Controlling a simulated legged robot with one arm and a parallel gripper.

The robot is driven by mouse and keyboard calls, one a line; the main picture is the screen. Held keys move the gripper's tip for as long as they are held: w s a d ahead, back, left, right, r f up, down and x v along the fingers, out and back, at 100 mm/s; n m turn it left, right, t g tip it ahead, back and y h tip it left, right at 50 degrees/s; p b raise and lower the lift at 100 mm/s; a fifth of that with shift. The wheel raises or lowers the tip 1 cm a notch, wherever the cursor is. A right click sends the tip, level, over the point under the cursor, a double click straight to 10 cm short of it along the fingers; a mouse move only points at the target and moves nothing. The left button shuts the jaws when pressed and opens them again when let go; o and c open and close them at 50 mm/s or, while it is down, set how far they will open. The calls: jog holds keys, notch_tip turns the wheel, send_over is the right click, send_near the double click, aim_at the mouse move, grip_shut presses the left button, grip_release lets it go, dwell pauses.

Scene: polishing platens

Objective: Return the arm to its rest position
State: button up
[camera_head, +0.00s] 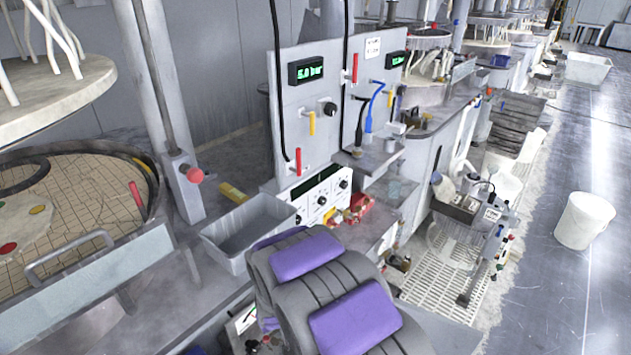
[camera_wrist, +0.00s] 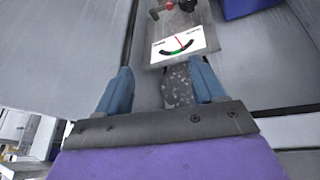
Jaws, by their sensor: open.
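My gripper (camera_wrist: 162,86) shows in the wrist view with its two blue fingers spread apart. A speckled dark grey patch (camera_wrist: 177,86) shows between the fingers; I cannot tell whether it is a separate object, and the fingers look apart from it. Above the fingers lies a white gauge plate (camera_wrist: 183,44) with a red needle and a green arc. In the head view my grey arm with purple pads is folded at the bottom centre, and my gripper is hidden there.
A grey bin (camera_head: 247,232) stands left of my arm, near the polishing platen (camera_head: 70,225). Behind it rises a control panel (camera_head: 308,125) with displays, valves and hoses. A white bucket (camera_head: 584,220) stands on the floor at right, where the floor (camera_head: 560,300) is mostly clear.

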jog(key=s+d+r+m+g, duration=0.1)
jog(key=s+d+r+g, duration=0.1)
jog(key=s+d+r, duration=0.5)
jog(key=s+d+r+m+g, duration=0.1)
jog(key=s+d+r+m, duration=0.1)
jog(key=s+d+r, duration=0.5)
jog(key=s+d+r+m+g, duration=0.1)
jog(key=s+d+r, duration=0.4)
jog(key=s, duration=0.5)
jog(key=s+d+r+m+g+h, duration=0.1)
jog(key=s+d+r+m+g, duration=0.1)
jog(key=s+d+r, duration=0.4)
jog(key=s, duration=0.4)
jog(key=shift+g+h, duration=0.3)
jog(key=shift+g, duration=0.1)
jog(key=shift+w, duration=0.2)
